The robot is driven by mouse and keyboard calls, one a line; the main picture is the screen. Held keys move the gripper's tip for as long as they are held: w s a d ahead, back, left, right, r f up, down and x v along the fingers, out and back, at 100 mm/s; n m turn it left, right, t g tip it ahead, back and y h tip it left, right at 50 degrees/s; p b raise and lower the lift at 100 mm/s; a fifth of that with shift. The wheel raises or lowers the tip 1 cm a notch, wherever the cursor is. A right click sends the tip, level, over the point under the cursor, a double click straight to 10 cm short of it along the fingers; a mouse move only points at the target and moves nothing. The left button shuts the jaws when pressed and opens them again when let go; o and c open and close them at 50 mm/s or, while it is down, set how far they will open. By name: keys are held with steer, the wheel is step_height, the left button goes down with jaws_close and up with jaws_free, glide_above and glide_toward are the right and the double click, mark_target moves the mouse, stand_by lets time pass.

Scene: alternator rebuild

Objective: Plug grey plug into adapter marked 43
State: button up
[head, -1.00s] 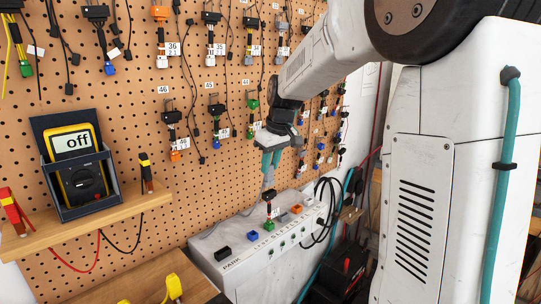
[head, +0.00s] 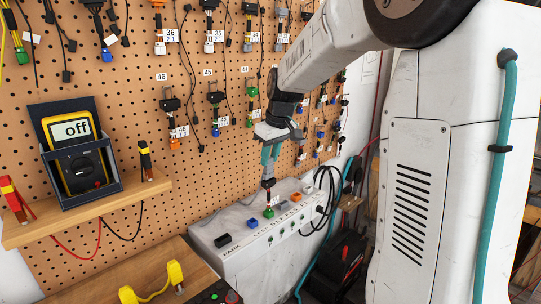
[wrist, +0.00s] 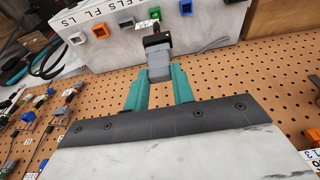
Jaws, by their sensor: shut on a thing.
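My gripper (head: 270,158) is shut on the grey plug (wrist: 159,70), which points down between the teal fingers above the test box. A black-topped adapter (head: 268,184) stands upright directly below the plug, on the green socket (head: 268,213) of the box. It also shows in the wrist view (wrist: 157,41), in line with the plug and right at its end. I cannot tell whether the plug is fully seated. A small white tag (wrist: 141,26) hangs beside the adapter; its number is too small to read surely.
The white test box (head: 229,264) has black (head: 224,241), blue (head: 252,224) and orange (head: 295,197) sockets in the same row. A pegboard (head: 130,205) with hanging adapters is behind. A shelf with a meter (head: 85,168) is at left. Black cable loops (head: 325,190) lie at the box's right.

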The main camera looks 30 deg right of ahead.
steer(key=shift+f, duration=0.7)
stand_by(1.1)
steer(key=o, duration=1)
steer(key=shift+c, duration=0.2)
steer(key=shift+r, duration=0.15)
steer(key=v, duration=0.7)
steer(key=shift+r, duration=0.25)
